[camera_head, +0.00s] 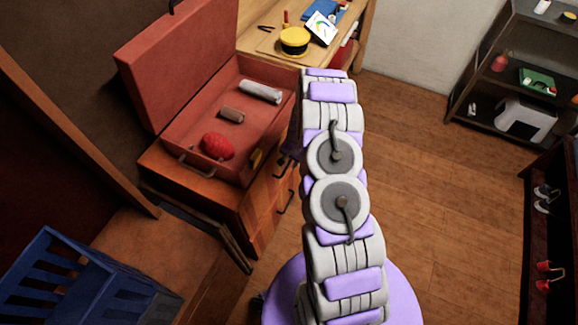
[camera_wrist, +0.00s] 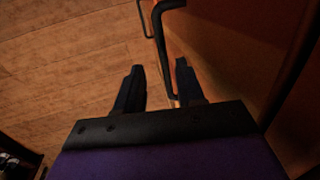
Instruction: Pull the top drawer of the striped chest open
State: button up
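The striped chest (camera_head: 262,222) stands left of centre in the head view, with orange and brown bands on its front and dark bar handles. A lower handle (camera_head: 286,201) shows clear of my arm. The top drawer is mostly hidden behind my arm, and its front looks flush. In the wrist view, my gripper (camera_wrist: 160,86) is open, its two dark fingers apart. A dark bar handle (camera_wrist: 158,40) runs down toward the gap between them, close to the right finger. I cannot tell whether they touch. A second handle (camera_wrist: 143,18) shows beyond it.
An open red suitcase (camera_head: 181,141) lies on the chest, holding a red ball-like thing (camera_head: 217,146) and rolls. A blue crate (camera_head: 72,283) is at the lower left. A wooden desk (camera_head: 262,42) stands behind. The wooden floor (camera_head: 425,150) to the right is clear.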

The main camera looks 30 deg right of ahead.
aim_at(287, 167)
jog(key=f, duration=0.1)
jog(key=a+f, duration=0.1)
jog(key=f, duration=0.1)
jog(key=shift+w+a+b, duration=0.25)
jog(key=shift+a+b, duration=0.1)
jog(key=shift+d, duration=0.5)
jog(key=shift+c, duration=0.5)
jog(key=shift+f, duration=0.1)
jog(key=shift+c, duration=0.7)
jog(key=shift+a, duration=0.3)
grip_shut()
jog(key=shift+d, duration=0.1)
